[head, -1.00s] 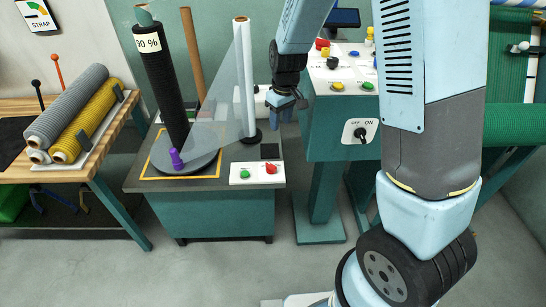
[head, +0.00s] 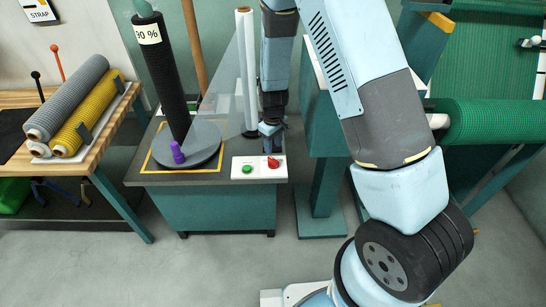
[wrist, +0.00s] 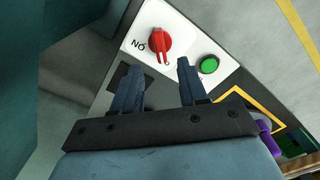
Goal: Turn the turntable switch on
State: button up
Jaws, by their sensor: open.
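The turntable switch is a red rotary knob (head: 273,162) on a white panel (head: 258,174) at the front right of the turntable cabinet. In the wrist view the red knob (wrist: 159,44) has a pointer bar, with lettering that reads "NO" beside it. A green button (head: 247,169) sits left of the knob in the head view; it also shows in the wrist view (wrist: 209,65). My gripper (head: 270,135) hangs just behind and above the knob. In the wrist view my gripper (wrist: 157,76) is open and empty, its fingers pointing towards the knob, apart from it.
The grey turntable (head: 190,150) carries a leaning black roll (head: 168,90) and a purple peg (head: 177,152). A white film roll (head: 246,75) stands close left of my gripper. A teal cabinet (head: 325,120) stands at the right. The floor in front is clear.

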aim_at(273, 159)
jog(key=shift+f, duration=3.5)
grip_shut()
